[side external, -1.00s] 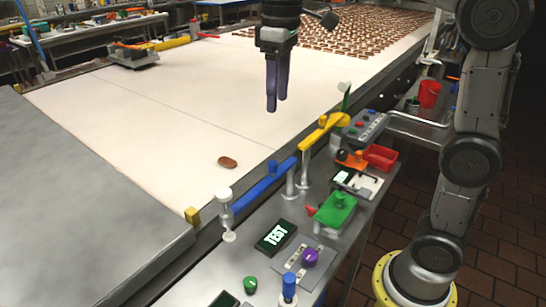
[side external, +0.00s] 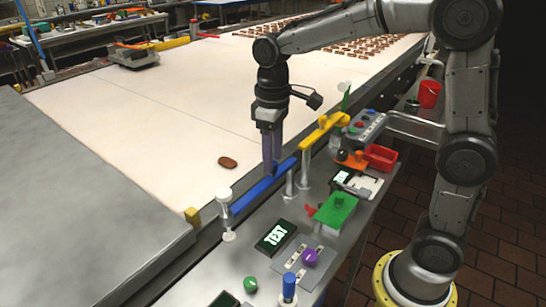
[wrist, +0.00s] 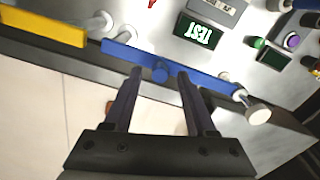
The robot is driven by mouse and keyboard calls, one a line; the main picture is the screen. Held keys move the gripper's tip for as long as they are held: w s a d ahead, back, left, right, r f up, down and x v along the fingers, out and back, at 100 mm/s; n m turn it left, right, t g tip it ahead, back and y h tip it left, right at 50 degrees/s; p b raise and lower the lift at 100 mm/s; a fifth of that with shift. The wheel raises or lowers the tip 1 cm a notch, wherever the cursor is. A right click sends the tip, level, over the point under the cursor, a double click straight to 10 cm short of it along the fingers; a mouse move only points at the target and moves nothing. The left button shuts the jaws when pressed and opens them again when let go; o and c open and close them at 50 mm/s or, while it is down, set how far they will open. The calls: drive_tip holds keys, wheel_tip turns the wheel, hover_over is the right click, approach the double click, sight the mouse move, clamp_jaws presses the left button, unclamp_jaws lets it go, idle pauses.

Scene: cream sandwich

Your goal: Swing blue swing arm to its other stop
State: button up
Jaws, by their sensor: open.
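The blue swing arm (side external: 251,193) lies along the near edge of the conveyor, between a white-capped post (side external: 226,200) at its left end and a metal post (side external: 290,178) at its right end. In the wrist view the blue swing arm (wrist: 200,78) crosses the picture, with a round blue knob (wrist: 160,72) on its top. My gripper (side external: 271,172) points down at the arm, its fingertips close to the knob. In the wrist view my gripper (wrist: 160,74) is open, one finger on each side of the knob. I cannot tell whether the fingers touch it.
A yellow swing arm (side external: 320,132) stands just right of the blue one. A dark TEST display (side external: 276,236), a green box (side external: 335,208) and a purple knob (side external: 310,257) sit on the near bench. One brown biscuit (side external: 228,162) lies on the pale belt (side external: 150,120), otherwise clear nearby.

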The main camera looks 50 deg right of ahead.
drive_tip(key=shift+f, duration=0.5)
clamp_jaws()
drive_tip(key=shift+r, duration=0.1)
idle(1.1)
